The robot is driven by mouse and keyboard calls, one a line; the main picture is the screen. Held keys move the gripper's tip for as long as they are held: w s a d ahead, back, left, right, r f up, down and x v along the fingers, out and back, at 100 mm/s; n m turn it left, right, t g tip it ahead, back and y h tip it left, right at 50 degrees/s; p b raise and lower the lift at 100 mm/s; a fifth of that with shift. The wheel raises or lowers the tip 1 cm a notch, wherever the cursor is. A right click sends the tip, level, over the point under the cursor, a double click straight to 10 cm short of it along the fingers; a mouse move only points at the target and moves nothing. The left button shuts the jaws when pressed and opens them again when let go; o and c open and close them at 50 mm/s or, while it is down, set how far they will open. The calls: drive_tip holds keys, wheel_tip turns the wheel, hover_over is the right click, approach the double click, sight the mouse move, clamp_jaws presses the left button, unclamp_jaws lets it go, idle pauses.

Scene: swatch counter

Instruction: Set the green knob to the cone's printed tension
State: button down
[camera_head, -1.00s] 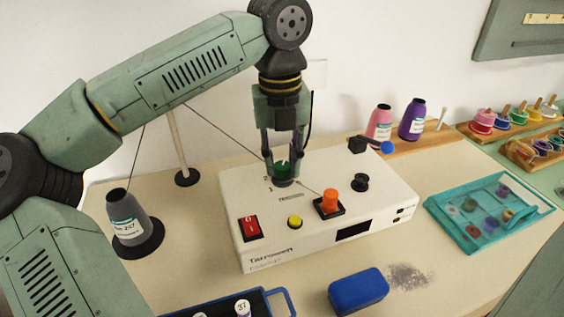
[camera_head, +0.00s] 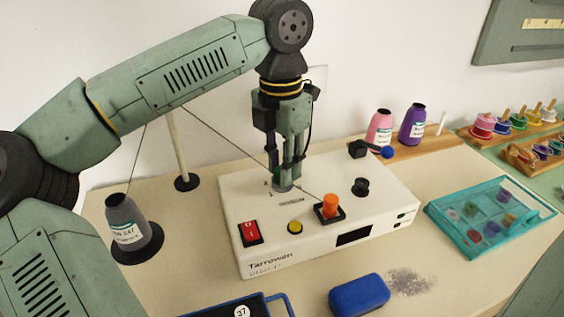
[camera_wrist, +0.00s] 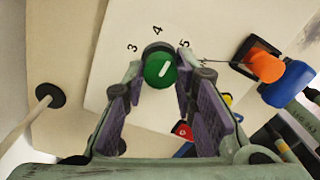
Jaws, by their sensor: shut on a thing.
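The green knob (camera_wrist: 158,72) sits on the white machine (camera_head: 235,215). My gripper (camera_wrist: 160,64) has its two fingers around the knob, shut on it; in the head view my gripper (camera_head: 283,184) points down and its fingers hide the knob. The knob's white pointer line slants up and right in the wrist view, between the printed 4 and 5. The 3 is to the left of the 4. The grey thread cone (camera_head: 125,222) stands on a black round base at the left, with a white label whose print is too small to read surely.
An orange knob (camera_head: 330,205), red switch (camera_head: 250,233) and yellow button (camera_head: 295,227) are on the machine near my gripper. A thread runs across it. A thin post (camera_head: 180,150) stands behind left. A blue block (camera_head: 359,293) lies in front; a teal tray (camera_head: 440,232) is right.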

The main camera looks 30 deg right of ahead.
drive_tip(key=m, duration=0.5)
drive_tip(key=shift+m, duration=0.3)
idle(0.4)
drive_tip(key=c, duration=1.3)
unclamp_jaws()
wheel_tip(320, 180, up, 12)
